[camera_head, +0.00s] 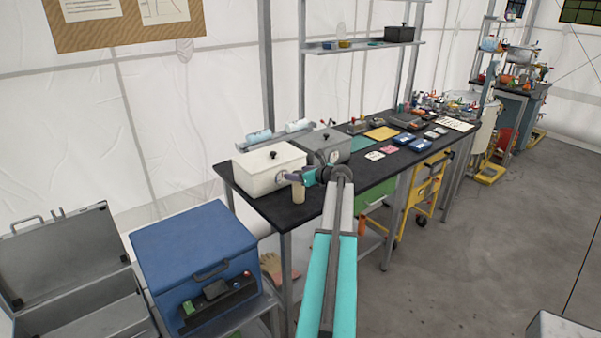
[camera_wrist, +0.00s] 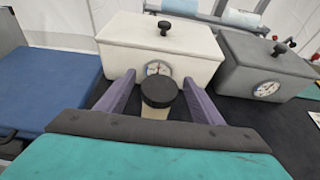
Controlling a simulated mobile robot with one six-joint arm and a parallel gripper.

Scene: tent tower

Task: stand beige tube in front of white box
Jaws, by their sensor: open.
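The beige tube (camera_head: 298,192) stands upright on the dark workbench, in front of the white box (camera_head: 268,174). In the wrist view the tube (camera_wrist: 157,112) has a black round cap and is between the two purple fingers of my gripper (camera_wrist: 160,92). The fingers are apart, with gaps on both sides of the cap. The white box (camera_wrist: 178,45) is just behind the tube, with a black knob on its lid and a round dial partly hidden by the cap. In the head view my gripper (camera_head: 299,179) is at the tube's upper part.
A grey box (camera_head: 325,148) with a dial stands right of the white box. A blue chest (camera_head: 195,255) is left of the bench. Tools and flat items lie along the bench to the right. Some bare bench top (camera_head: 272,208) shows at the near left.

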